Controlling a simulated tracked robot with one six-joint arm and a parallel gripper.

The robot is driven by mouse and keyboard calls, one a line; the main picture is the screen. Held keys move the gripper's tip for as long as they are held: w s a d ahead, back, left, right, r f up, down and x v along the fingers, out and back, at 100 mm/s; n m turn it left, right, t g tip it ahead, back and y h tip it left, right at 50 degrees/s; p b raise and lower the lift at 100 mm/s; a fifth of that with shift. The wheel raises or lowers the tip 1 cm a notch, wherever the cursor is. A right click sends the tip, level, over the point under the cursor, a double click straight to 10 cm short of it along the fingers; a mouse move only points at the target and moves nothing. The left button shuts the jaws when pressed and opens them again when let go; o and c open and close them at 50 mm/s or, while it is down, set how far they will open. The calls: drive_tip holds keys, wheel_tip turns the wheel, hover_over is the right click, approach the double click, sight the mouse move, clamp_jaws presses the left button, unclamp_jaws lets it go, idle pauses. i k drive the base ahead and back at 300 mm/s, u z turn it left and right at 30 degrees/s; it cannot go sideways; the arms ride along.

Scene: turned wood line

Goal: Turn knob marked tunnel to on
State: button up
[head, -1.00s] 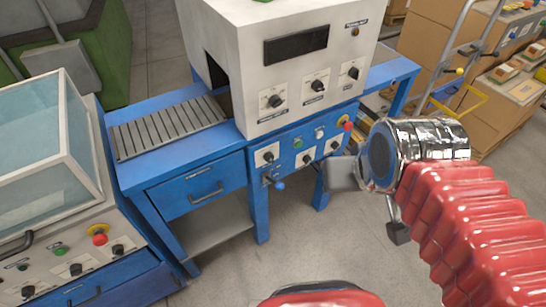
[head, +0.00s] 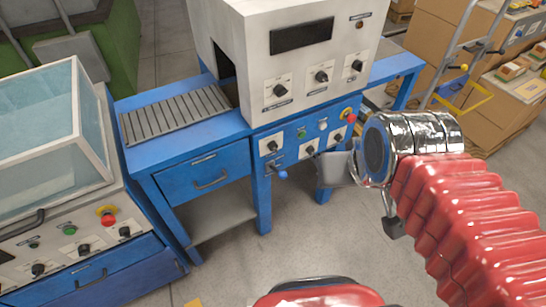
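A white box machine (head: 243,56) with a dark display sits on a blue conveyor bench. Three black knobs on white plates line its front: left (head: 280,90), middle (head: 321,76) and right (head: 357,65). The blue panel below holds more black knobs, at left (head: 272,146), lower middle (head: 309,151) and right (head: 337,138). The labels are too small to read, so I cannot tell which knob is marked tunnel. My gripper (head: 364,198) is open and empty, its two fingers spread apart. It appears in front of the bench's right side, apart from the knobs.
A red mushroom button (head: 347,114) is on the blue panel, and a blue-tipped lever (head: 282,175) sticks out below. A glass-covered machine (head: 40,140) with its own knobs stands at left. Cartons (head: 440,50) and a hand truck (head: 463,62) stand at right.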

sight(272, 146)
drive_tip(key=u, duration=0.4)
drive_tip(key=k, duration=0.5)
drive_tip(key=u, duration=0.95)
drive_tip(key=k, duration=0.8)
drive_tip(key=u, duration=0.35)
drive_tip(key=i, duration=1.15)
drive_tip(key=z, duration=0.7)
drive_tip(key=i, duration=0.8)
drive_tip(key=z, duration=0.25)
